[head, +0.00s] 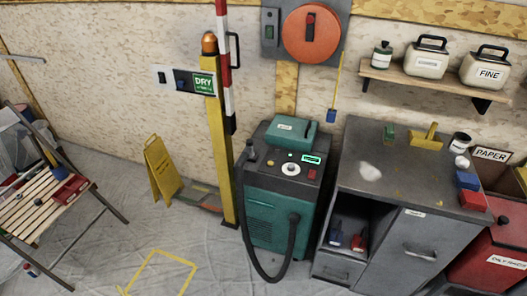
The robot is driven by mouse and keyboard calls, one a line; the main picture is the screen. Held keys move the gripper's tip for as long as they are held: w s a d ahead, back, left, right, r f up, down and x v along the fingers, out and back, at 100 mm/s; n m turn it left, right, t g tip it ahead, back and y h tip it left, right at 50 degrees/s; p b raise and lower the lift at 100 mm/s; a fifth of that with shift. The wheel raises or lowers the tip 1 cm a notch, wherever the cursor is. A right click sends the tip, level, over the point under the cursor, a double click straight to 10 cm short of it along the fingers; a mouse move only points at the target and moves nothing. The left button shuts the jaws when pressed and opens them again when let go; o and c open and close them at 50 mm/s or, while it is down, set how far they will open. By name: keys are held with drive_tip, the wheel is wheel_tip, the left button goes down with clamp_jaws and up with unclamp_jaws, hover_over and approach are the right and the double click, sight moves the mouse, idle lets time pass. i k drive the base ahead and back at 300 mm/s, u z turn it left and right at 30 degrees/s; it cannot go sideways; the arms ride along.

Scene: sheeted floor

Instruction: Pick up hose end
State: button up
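A black hose (249,249) hangs in a loop in front of a teal and dark grey machine (272,229). One end of the hose meets a round fitting (293,218) on the right of the machine's front. The other hose end, a dark nozzle-like piece (250,150), stands upright at the machine's upper left corner. I cannot tell how it is held there. The machine's sloped top has a white dial, a green lit display and a red button. My gripper is not in view.
A yellow post (220,145) stands close left of the machine. A grey workbench (385,175) with tools and cans stands close right. A yellow floor sign (162,171) and a slatted folding table (40,205) are left. Sheeted floor in front is mostly clear, with a yellow marked outline (160,252).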

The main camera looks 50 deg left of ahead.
sight(254, 156)
drive_tip(key=z, duration=0.2)
drive_tip(key=k, duration=1.4)
drive_tip(key=u, duration=1.4)
drive_tip(key=i, duration=0.7)
drive_tip(key=u, duration=0.1)
